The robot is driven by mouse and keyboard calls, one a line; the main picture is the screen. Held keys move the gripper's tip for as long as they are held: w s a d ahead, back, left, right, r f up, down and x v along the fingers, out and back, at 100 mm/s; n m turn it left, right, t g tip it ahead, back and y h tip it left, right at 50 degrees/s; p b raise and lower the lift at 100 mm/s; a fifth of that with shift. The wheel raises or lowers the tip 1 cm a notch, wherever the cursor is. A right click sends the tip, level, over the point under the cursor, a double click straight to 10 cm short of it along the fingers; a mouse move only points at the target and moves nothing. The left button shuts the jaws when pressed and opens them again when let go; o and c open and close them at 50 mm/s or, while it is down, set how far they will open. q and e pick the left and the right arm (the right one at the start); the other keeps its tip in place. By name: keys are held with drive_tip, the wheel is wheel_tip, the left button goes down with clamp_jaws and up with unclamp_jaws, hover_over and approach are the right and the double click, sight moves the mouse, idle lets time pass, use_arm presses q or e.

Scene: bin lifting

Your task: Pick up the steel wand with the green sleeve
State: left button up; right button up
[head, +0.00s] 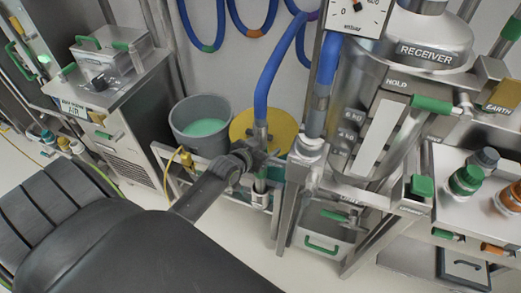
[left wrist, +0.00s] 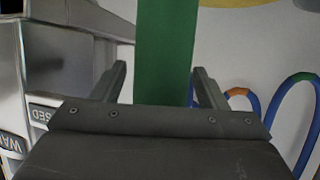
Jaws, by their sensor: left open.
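The steel wand (head: 261,133) hangs upright below a blue hose, just in front of the wall. In the left wrist view the green sleeve (left wrist: 165,50) stands between the two open fingers of my left gripper (left wrist: 162,82), with a gap on each side. The fingers do not press on it. My right gripper is not in view.
A grey bucket (head: 203,118) with green liquid stands left of the wand. A yellow round thing (head: 285,128) is behind it. The steel receiver (head: 432,52) and its frame stand close on the right. A steel cabinet (head: 125,130) is at left.

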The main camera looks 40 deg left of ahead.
use_arm(q)
drive_tip(key=c, duration=1.3)
drive_tip(key=shift+o, duration=0.2)
drive_tip(key=shift+r, duration=0.1)
wheel_tip(320, 180, up, 18)
hover_over(264, 120)
idle(0.3)
